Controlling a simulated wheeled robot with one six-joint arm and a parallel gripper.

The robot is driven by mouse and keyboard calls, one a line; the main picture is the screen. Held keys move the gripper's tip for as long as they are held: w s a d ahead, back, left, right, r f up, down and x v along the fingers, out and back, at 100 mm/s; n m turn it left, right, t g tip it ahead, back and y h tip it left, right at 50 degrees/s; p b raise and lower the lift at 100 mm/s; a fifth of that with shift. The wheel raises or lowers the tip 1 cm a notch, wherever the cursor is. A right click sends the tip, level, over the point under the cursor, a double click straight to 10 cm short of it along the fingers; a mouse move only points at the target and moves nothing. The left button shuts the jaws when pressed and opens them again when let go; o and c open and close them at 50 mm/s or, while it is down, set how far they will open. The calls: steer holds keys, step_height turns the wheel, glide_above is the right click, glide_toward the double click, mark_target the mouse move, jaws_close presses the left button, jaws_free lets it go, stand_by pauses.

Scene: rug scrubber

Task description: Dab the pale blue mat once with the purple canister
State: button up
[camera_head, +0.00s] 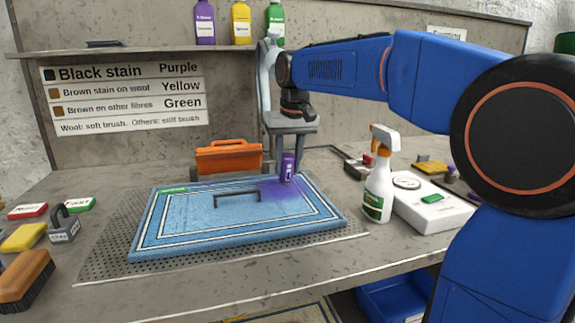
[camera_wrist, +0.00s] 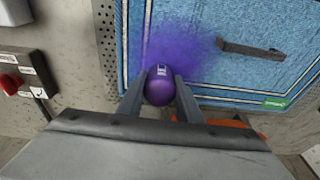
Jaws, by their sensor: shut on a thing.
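The pale blue mat (camera_head: 190,236), with white border lines and a green tag, lies on a grey perforated sheet on the bench. A purple stain spreads over its far right part and also shows in the wrist view. My gripper (camera_wrist: 161,82) is shut on the purple canister (camera_wrist: 159,92), which is small and has a white label. In the head view the canister (camera_head: 288,167) is upright at the mat's far right edge, by the stain. I cannot tell whether its lower end touches the mat.
A dark bar handle (camera_head: 237,194) is on the mat. An orange toolbox (camera_head: 228,158) stands behind it. A white spray bottle (camera_head: 379,190) and a white device (camera_head: 425,205) are to the right. The wall sign (camera_head: 125,95) pairs black stain with purple.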

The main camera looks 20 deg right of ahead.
steer(key=shift+r, duration=3.25)
